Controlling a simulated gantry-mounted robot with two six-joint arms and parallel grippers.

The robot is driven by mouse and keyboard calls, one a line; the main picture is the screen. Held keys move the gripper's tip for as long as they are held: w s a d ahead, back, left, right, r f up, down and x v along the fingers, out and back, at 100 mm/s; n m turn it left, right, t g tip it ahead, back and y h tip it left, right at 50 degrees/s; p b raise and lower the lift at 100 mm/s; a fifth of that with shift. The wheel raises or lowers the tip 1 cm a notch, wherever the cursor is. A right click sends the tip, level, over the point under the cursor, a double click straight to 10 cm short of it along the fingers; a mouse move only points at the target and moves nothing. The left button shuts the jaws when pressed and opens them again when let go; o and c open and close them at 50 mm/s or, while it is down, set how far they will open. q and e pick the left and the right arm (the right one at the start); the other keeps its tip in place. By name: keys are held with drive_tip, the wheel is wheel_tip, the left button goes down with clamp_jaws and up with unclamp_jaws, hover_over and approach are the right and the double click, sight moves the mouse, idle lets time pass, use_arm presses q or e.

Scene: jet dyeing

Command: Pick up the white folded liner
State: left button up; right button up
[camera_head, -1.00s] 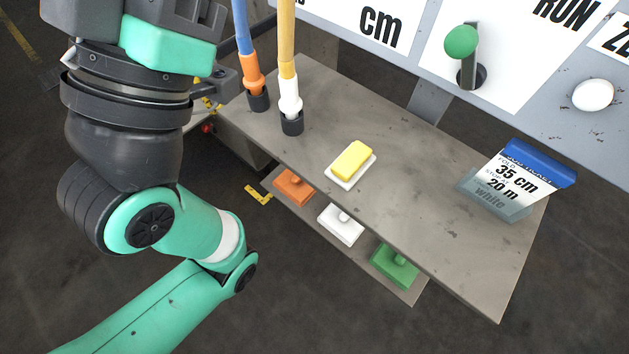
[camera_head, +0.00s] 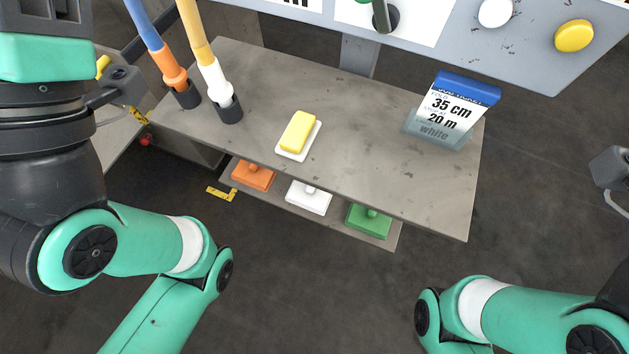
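A white flat block with a small knob on top (camera_head: 309,197) sits on the lower shelf, between an orange block (camera_head: 254,175) and a green block (camera_head: 369,220) of like shape. It is the thing that best fits the white folded liner, though no folds can be made out. The upper table's front edge is just above it in the picture. My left arm bends in from the left and my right arm from the lower right. Both stay apart from the blocks. Neither gripper's fingertips can be seen.
A control panel (camera_head: 455,40) rises behind.

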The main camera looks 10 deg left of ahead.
use_arm(q)
drive_tip(key=shift+o, duration=0.2)
idle(0.3)
drive_tip(key=o, duration=0.3)
